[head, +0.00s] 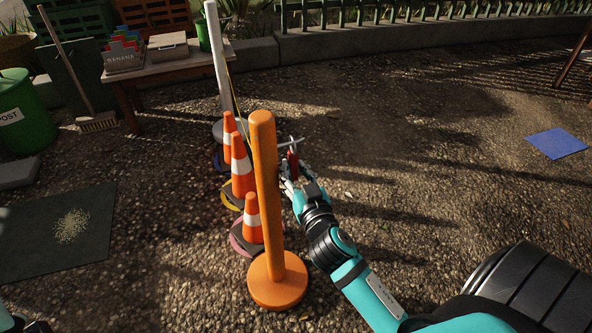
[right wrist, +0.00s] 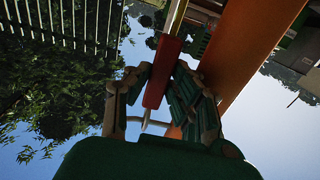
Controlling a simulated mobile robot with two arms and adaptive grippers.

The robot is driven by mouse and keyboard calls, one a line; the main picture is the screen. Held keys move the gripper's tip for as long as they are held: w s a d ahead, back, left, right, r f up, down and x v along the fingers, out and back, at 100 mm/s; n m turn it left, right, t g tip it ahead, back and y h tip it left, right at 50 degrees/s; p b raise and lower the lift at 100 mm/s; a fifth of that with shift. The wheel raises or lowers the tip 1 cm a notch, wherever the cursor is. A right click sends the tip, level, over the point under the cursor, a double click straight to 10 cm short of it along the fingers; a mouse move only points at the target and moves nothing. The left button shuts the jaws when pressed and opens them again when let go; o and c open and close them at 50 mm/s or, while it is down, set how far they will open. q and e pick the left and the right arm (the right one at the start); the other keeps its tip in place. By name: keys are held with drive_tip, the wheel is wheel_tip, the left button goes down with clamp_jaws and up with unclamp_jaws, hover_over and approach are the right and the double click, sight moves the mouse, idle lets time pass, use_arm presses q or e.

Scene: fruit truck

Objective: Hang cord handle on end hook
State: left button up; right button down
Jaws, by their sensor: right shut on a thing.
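My right gripper (head: 291,178) is shut on a red cord handle (head: 293,163), just right of the upper part of the orange post (head: 265,190). In the right wrist view the red handle (right wrist: 162,72) sits between the two fingers, with the pale yellow cord (right wrist: 177,16) leading from it. A pale curved hook (right wrist: 152,123) shows beside the handle's end; I cannot tell whether they touch. In the head view the yellow cord (head: 231,83) runs from the white post (head: 217,58) toward the orange post. My left gripper is out of view.
Several orange-and-white cones (head: 241,166) stand on coloured discs left of the orange post. A table (head: 175,62) with boxes, a green bin (head: 22,112) and a dark mat (head: 57,232) are at left. A blue mat (head: 557,143) lies at right. The ground between is clear.

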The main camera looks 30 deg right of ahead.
drive_tip(key=c, duration=1.1)
unclamp_jaws()
drive_tip(key=shift+s, duration=0.1)
drive_tip(key=shift+s+a+f, duration=0.1)
drive_tip(key=shift+s+a, duration=0.05)
drive_tip(key=shift+s, duration=0.15)
drive_tip(key=v, duration=1.1)
drive_tip(key=shift+s, duration=0.15)
